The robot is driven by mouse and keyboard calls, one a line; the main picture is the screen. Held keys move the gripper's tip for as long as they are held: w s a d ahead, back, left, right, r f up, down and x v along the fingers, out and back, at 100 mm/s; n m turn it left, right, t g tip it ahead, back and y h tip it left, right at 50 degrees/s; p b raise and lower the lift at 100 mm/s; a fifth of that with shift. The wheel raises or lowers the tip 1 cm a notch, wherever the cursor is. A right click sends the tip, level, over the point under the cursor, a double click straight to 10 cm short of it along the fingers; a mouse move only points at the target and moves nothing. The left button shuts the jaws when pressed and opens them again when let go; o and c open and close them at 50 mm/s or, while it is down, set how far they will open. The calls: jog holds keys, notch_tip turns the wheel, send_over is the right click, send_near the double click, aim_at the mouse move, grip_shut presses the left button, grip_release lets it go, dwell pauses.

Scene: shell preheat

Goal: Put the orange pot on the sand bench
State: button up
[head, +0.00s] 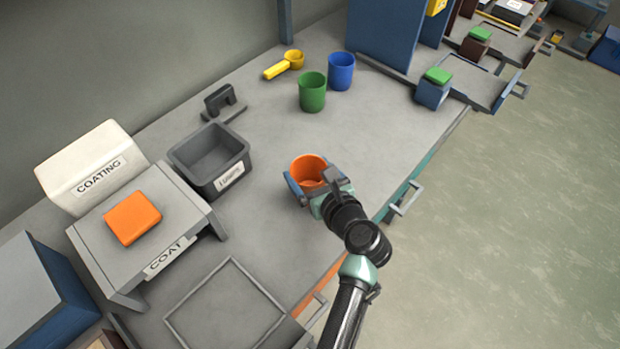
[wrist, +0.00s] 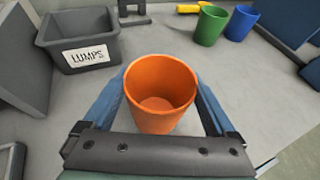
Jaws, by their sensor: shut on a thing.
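The orange pot (head: 309,170) is an open, empty cup on the grey bench top (head: 265,235), near its front edge. My gripper (head: 306,190) is around it, with one blue finger on each side, shut on the pot. In the wrist view the orange pot (wrist: 160,90) stands upright between the fingers of my gripper (wrist: 158,105). Whether its base touches the bench top is hard to tell. No bench labelled sand can be made out in these views.
A grey bin (head: 211,158) labelled LUMPS stands left of the pot. A green pot (head: 312,92), a blue pot (head: 341,71) and a yellow scoop (head: 285,64) are behind. A COAT stand (head: 145,240) bears an orange block (head: 132,218). Open floor (head: 500,220) lies to the right.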

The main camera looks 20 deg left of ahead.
aim_at(303, 173)
jog(key=shift+f+b, duration=0.35)
jog(key=shift+f, duration=1.15)
jog(key=shift+f, duration=0.1)
